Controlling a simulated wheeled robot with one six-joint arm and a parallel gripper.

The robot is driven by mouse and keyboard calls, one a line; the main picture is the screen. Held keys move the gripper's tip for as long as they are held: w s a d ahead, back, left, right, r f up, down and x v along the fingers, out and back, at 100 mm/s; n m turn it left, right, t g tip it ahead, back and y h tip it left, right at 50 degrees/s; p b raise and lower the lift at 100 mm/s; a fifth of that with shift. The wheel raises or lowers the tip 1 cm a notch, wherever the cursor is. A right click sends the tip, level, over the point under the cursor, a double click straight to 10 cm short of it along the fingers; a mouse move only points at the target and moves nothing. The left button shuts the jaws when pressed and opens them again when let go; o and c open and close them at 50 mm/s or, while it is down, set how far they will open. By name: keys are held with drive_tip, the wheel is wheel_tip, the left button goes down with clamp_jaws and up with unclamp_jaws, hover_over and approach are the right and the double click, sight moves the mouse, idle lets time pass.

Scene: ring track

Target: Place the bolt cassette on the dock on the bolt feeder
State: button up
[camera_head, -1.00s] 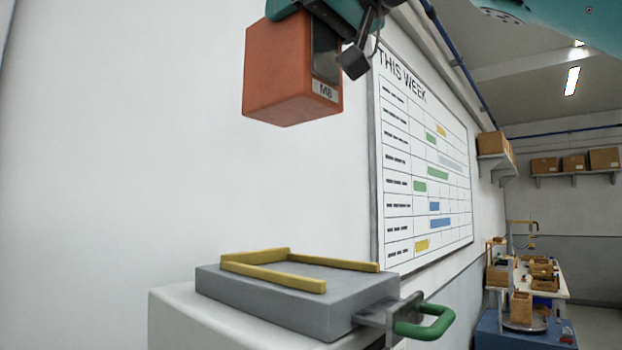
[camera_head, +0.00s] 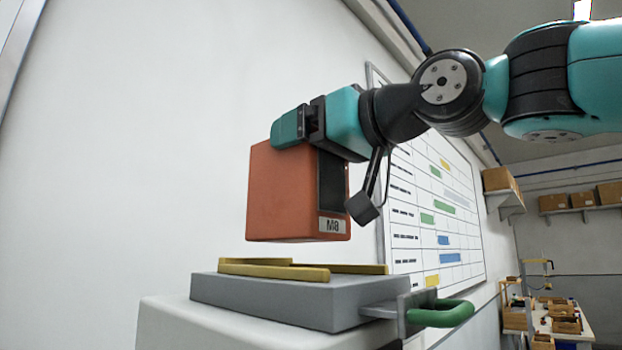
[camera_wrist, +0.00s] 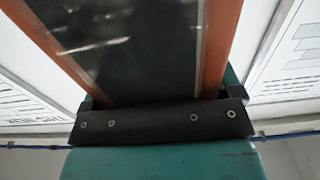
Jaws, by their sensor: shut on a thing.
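The bolt cassette (camera_head: 285,195) is an orange box with a dark window and an "M8" label. My gripper (camera_head: 300,128) is shut on its top and holds it upright above the dock. In the wrist view the cassette (camera_wrist: 212,50) fills the middle, with its dark window between orange edges. The dock (camera_head: 270,300) is a grey plate with yellow guide rails (camera_head: 275,272) on top, on the white bolt feeder (camera_head: 190,325). A small gap shows between the cassette's underside and the rails. The fingertips' inner faces are hidden.
A green handle (camera_head: 440,315) sticks out from the dock's right side. A white wall stands behind, with a schedule board (camera_head: 440,215) to the right. A workbench with bins (camera_head: 545,320) and shelves with boxes (camera_head: 570,200) are far off at the right.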

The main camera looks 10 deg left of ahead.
drive_tip(key=shift+f, duration=1.85)
drive_tip(key=o, duration=1.8)
drive_tip(key=shift+f, duration=0.15)
drive_tip(key=shift+o, duration=0.2)
drive_tip(key=b+v, duration=0.5)
drive_tip(key=v, duration=0.7)
drive_tip(key=shift+s, duration=0.1)
